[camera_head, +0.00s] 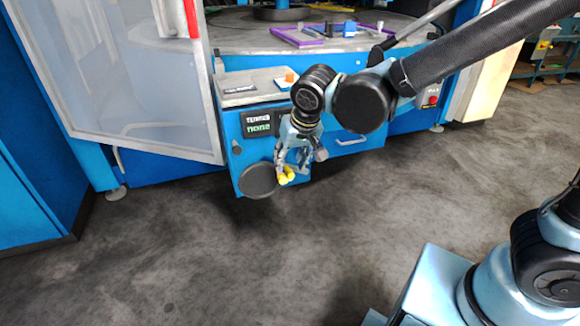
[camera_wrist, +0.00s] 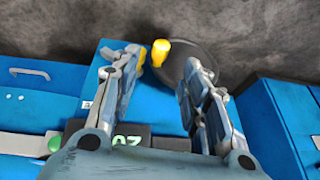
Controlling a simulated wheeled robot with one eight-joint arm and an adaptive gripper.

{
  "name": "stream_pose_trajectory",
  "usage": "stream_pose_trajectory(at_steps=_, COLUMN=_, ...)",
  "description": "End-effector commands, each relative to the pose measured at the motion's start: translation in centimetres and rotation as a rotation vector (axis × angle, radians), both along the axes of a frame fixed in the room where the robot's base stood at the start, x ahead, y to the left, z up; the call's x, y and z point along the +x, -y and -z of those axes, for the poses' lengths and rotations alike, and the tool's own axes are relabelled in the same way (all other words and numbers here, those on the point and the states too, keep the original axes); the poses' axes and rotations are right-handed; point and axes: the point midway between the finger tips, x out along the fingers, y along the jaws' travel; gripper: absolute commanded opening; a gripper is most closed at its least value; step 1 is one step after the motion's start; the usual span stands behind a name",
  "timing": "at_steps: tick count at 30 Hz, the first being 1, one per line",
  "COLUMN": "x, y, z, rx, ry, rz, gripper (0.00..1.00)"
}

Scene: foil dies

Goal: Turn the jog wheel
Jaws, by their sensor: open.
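The jog wheel is a dark round disc (camera_head: 257,181) on the front of a blue control box, low on its left side. It also shows in the wrist view (camera_wrist: 205,50), partly behind the right finger. Its yellow handle (camera_head: 287,175) sits at the disc's right edge. In the wrist view the handle (camera_wrist: 160,52) appears between my fingertips, nearer the left one. My gripper (camera_head: 288,160) is open, pointing down at the handle. I cannot tell whether a finger touches it.
A display (camera_head: 258,124) on the box reads "TURNED none". A orange-topped button (camera_head: 290,76) is on top. A drawer handle (camera_head: 351,141) is right of my gripper. A translucent door panel (camera_head: 130,90) stands left. Purple frames (camera_head: 300,38) lie on the machine table. The floor in front is clear.

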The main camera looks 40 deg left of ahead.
Motion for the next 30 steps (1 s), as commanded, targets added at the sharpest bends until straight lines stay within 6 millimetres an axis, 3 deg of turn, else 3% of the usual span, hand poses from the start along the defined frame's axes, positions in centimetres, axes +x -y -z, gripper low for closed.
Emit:
stream_pose_trajectory(at_steps=9, x=-0.4, y=1.1, z=-2.7, rx=0.0, ry=0.0, rz=0.0, gripper=0.41)
stream_pose_trajectory(at_steps=20, x=-0.4, y=1.2, z=-3.1, rx=0.0, ry=0.0, rz=0.001, gripper=0.41)
stream_pose_trajectory(at_steps=26, x=-0.2, y=1.2, z=-3.0, rx=-0.015, ry=-0.001, rz=-0.035, gripper=0.01)
stream_pose_trajectory(at_steps=30, x=0.4, y=1.0, z=-2.9, rx=-0.055, ry=-0.004, rz=-0.166, gripper=0.0)
